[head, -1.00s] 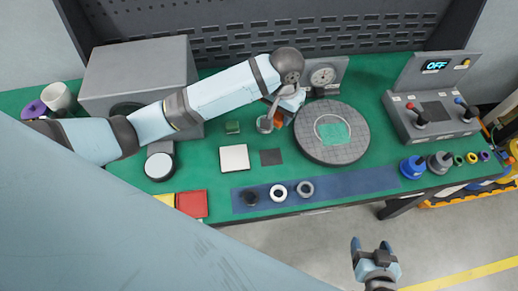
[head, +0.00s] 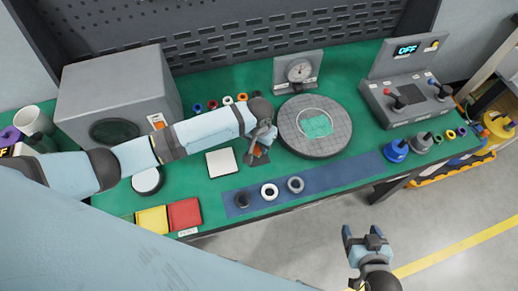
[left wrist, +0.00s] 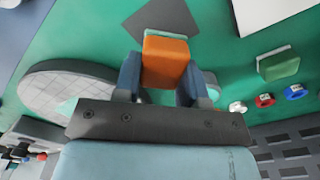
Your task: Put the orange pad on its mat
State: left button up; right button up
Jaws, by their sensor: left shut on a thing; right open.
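My left gripper (head: 260,146) is shut on the orange pad (left wrist: 165,62), which sits between its fingers in the left wrist view. A dark grey square mat (left wrist: 166,18) lies on the green table just beyond the pad there. I cannot tell whether the pad touches the mat. My right gripper (head: 363,240) is open and empty, in front of the table over the floor.
A white square (head: 222,163) lies left of the mat, and a round grey plate (head: 315,147) stands close on its right. A blue strip (head: 330,181) with several rings runs along the front. Yellow (head: 151,221) and red (head: 185,214) pads lie at the front left.

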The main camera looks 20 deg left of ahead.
aim_at(259, 151)
pick_arm(q)
jog(key=shift+f, duration=2.2)
jog(key=shift+f, duration=0.1)
jog(key=o, duration=1)
